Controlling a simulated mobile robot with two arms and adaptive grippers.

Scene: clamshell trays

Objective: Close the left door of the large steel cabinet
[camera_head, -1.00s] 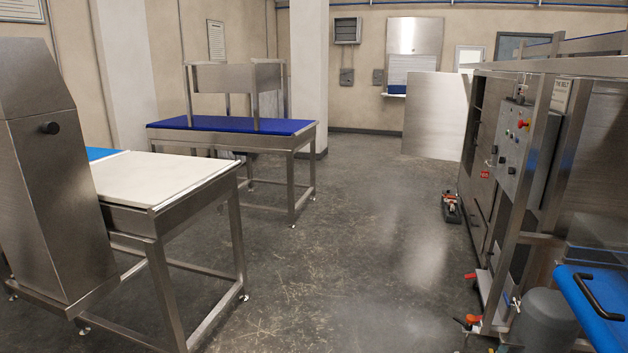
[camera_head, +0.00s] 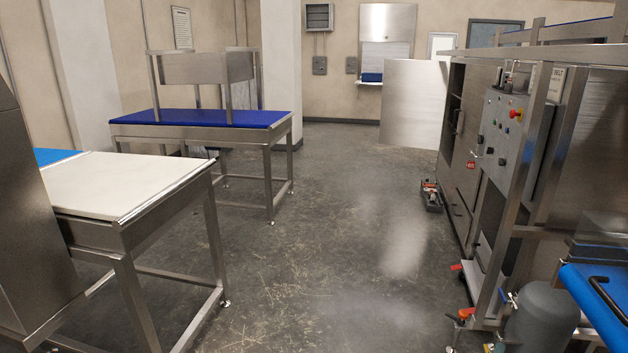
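A large steel cabinet (camera_head: 466,180) stands along the right side, seen at a steep angle past a steel frame. A flat, plain steel door panel (camera_head: 414,105) stands open at the cabinet's far end. It sticks out to the left into the aisle, and dark shelf space shows beside it. I cannot see a handle on the panel. Neither of my grippers is in view.
A control panel (camera_head: 502,135) on a steel frame juts out at the right, with a grey cylinder (camera_head: 541,318) below. A red-and-black floor item (camera_head: 431,195) lies near the cabinet. Tables with white (camera_head: 112,187) and blue (camera_head: 200,118) tops stand left. The middle aisle is clear.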

